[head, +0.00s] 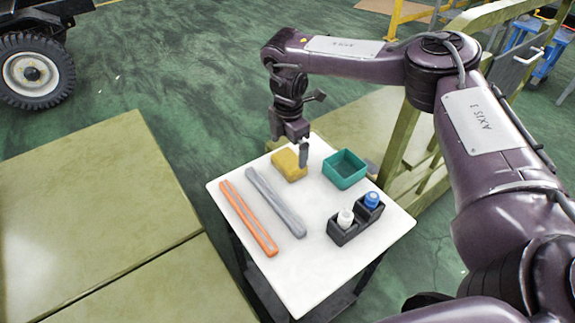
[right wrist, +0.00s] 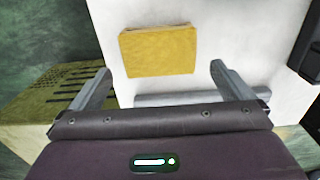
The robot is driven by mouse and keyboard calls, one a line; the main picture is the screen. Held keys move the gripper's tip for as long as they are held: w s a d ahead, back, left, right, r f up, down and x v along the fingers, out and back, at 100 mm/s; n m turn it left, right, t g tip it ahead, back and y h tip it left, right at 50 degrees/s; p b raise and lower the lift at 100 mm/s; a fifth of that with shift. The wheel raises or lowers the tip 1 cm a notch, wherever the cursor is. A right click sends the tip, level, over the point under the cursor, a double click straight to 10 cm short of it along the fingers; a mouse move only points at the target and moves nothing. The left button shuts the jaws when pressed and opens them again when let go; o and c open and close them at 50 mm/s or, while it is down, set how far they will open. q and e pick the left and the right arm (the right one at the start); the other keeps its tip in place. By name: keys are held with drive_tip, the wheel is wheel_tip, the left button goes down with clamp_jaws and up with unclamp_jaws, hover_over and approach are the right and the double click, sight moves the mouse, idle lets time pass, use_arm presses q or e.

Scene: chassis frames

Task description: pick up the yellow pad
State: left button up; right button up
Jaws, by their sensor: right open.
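The yellow pad (head: 288,166) lies flat at the far side of the white table, left of the green box. It also shows in the right wrist view (right wrist: 158,50), beyond the fingertips and roughly between their lines. My right gripper (head: 290,150) is at the pad in the head view, with one finger showing near the pad's right side. In the right wrist view its two fingers (right wrist: 161,80) are wide apart, with nothing between them. Whether a finger touches the pad cannot be told. My left gripper is not in view.
On the white table (head: 312,288) are an orange bar (head: 248,217), a grey bar (head: 275,202), a green open box (head: 344,168) and a black holder (head: 346,234) with a white-capped and a blue-capped bottle. Olive platforms (head: 90,205) stand to the left and behind.

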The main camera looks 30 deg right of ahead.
wheel_tip(320, 180, down, 6)
drive_tip(key=shift+w+d+f, duration=0.1)
drive_tip(key=shift+d, duration=0.05)
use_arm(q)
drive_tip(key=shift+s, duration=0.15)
use_arm(e)
drive_tip(key=shift+c, duration=0.4)
drive_tip(key=c, duration=0.6)
drive_tip(key=shift+r, duration=0.2)
wheel_tip(320, 180, up, 13)
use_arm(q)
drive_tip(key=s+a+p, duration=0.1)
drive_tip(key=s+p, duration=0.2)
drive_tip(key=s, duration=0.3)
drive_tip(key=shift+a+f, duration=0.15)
use_arm(e)
wheel_tip(320, 180, up, 7)
hover_over(289, 159)
drive_tip(key=shift+f, duration=0.1)
